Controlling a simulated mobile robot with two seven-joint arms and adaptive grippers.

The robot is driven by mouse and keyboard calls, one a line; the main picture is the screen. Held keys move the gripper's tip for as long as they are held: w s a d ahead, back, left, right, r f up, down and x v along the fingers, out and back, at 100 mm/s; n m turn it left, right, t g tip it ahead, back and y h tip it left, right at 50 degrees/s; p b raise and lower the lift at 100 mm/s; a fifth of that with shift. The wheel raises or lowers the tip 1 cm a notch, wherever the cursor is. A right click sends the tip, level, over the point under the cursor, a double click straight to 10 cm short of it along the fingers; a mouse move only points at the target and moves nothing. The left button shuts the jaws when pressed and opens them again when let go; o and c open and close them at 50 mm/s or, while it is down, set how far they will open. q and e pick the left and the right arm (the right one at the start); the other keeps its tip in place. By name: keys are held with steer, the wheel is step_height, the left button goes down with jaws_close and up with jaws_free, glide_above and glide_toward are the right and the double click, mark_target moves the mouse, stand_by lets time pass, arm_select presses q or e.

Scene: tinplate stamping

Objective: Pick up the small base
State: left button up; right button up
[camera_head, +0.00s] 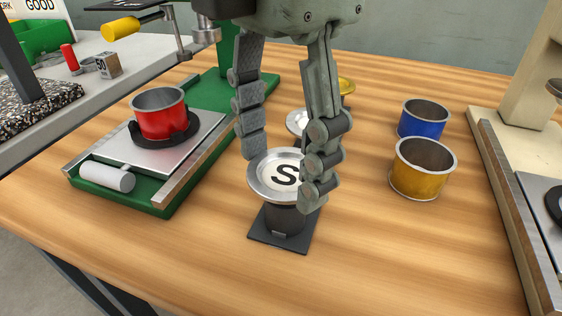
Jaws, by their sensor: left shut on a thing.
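The small base is a round silver disc marked "S" (265,188), in the middle of the head view. It is at the top of a dark stand (260,231) with a square foot. I cannot tell whether it still touches the stand. My left gripper (284,170) reaches down from above and is shut on the small base, one finger at its left rim and one at its right. The right finger covers part of the disc. My right gripper is not in view.
A green press (190,190) with a red can body (160,118) stands at the left. A blue can body (423,120) and a gold one (422,172) stand right of my gripper. Another silver disc (296,121) lies behind it. A beige machine (497,165) is at the right. The front table is clear.

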mark_target(271, 174)
arm_select(q)
steer(key=r, duration=0.3)
steer(key=shift+a, duration=0.4)
steer(key=w+a+r+m+p, duration=0.2)
steer(key=a+r+m+p, duration=0.3)
steer(key=a, duration=0.6)
steer(key=w+a+r+m+p, duration=0.2)
steer(key=a+r+m+p, duration=0.3)
steer(key=a, duration=0.6)
arm_select(e)
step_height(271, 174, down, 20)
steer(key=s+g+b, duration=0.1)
steer(key=b, duration=0.1)
arm_select(q)
steer(key=shift+n, duration=0.5)
steer(key=shift+w+d+f+b, duration=0.5)
steer(key=shift+w+d+f, duration=0.65)
steer(key=shift+w+f, duration=0.45)
steer(key=shift+w+d+f+b, duration=0.45)
steer(key=shift+w+d+f, duration=0.65)
steer(key=shift+w+f, duration=0.5)
steer(key=shift+w+d+f+b, duration=0.5)
steer(key=shift+w+d+f, duration=0.75)
steer(key=shift+f, duration=0.6)
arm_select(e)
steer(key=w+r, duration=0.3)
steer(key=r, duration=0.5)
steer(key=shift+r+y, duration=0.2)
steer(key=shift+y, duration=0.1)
